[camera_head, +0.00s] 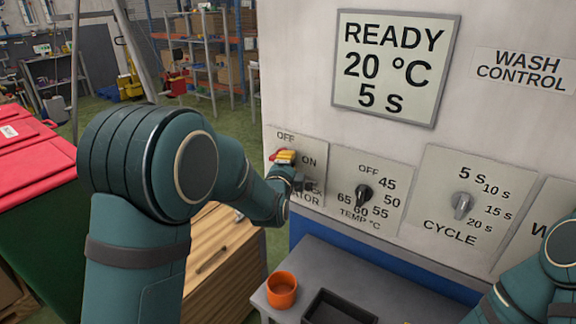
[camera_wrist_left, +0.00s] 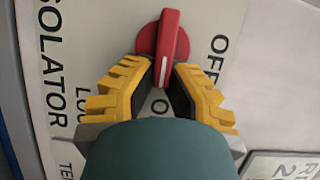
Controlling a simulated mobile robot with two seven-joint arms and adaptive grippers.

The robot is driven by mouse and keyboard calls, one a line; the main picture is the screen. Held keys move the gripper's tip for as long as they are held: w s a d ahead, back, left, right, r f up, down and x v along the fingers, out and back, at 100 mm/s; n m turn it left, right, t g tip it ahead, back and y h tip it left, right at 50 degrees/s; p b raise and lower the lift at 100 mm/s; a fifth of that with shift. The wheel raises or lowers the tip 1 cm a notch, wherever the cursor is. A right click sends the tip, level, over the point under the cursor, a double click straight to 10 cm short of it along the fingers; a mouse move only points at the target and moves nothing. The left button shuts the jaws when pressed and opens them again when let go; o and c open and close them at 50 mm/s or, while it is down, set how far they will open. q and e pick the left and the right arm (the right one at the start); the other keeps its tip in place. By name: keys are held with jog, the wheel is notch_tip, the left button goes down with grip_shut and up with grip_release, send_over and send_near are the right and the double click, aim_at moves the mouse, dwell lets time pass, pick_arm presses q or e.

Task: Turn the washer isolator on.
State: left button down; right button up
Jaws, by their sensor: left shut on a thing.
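The isolator's red handle (camera_wrist_left: 168,48) stands on a pale plate (camera_wrist_left: 100,30) with OFF, ON and LOCK lettering. In the left wrist view it lies upright between my fingers, its white-marked end toward the partly hidden "O" below, with OFF to its right. My left gripper (camera_wrist_left: 163,80) is shut on the handle's lower part. In the head view my left gripper (camera_head: 285,160) reaches the isolator plate (camera_head: 290,142), and only a bit of red shows past the yellow fingers.
The washer's display (camera_head: 395,68) reads READY, 20 °C, 5 s. The black temperature knob (camera_head: 363,195) and grey cycle knob (camera_head: 462,205) are to the right. An orange cup (camera_head: 282,290) and black tray (camera_head: 338,308) are on a grey shelf (camera_head: 345,268) below.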

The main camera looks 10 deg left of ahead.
dwell(0.4)
pick_arm(q)
jog(key=c, duration=1)
grip_release()
jog(key=shift+w, duration=0.1)
jog(key=s, duration=1.2)
jog(key=shift+d, duration=0.2)
jog(key=shift+f, duration=0.15)
